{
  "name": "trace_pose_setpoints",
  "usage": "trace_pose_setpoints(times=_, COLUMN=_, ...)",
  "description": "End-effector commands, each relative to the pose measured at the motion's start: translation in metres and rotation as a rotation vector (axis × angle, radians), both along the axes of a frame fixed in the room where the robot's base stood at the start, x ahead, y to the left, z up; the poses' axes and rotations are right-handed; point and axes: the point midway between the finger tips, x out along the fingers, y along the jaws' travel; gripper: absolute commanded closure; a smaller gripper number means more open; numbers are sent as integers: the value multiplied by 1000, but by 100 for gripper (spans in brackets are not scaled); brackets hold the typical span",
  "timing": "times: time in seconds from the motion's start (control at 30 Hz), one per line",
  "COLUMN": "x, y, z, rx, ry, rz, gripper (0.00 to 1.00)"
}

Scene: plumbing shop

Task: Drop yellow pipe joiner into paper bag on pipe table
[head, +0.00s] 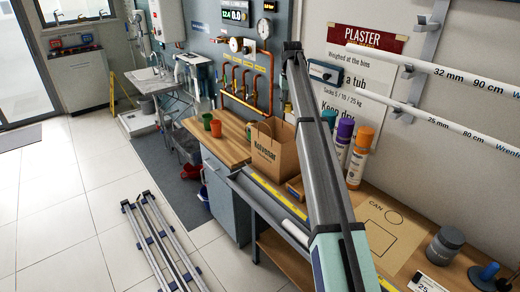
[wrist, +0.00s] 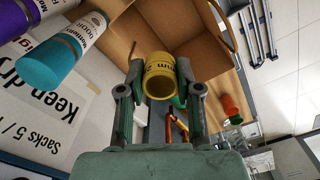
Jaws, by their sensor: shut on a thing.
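The yellow pipe joiner (wrist: 160,77) is a short, hollow cylinder with dark lettering. My gripper (wrist: 158,88) is shut on it, with one finger on each side, in the wrist view. My gripper and the joiner cannot be made out in the head view, where my arm crosses the middle.
Green and orange cups (head: 215,128) stand left of the bag. Purple, orange and teal bottles (head: 344,138) stand to its right. Copper pipes with gauges (head: 262,75) are on the wall behind. White pipes (head: 450,68) hang at upper right. Metal rails (head: 155,240) lie on the floor.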

Motion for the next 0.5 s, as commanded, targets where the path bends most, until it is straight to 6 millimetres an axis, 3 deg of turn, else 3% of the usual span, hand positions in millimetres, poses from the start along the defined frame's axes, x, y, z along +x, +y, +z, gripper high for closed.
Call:
trace_pose_setpoints(times=0.23, x=11, y=3, z=6, rx=0, ry=0, rz=1, gripper=83)
trace_pose_setpoints(times=0.5, x=10, y=4, z=-13, rx=0, ry=1, rz=1, gripper=83)
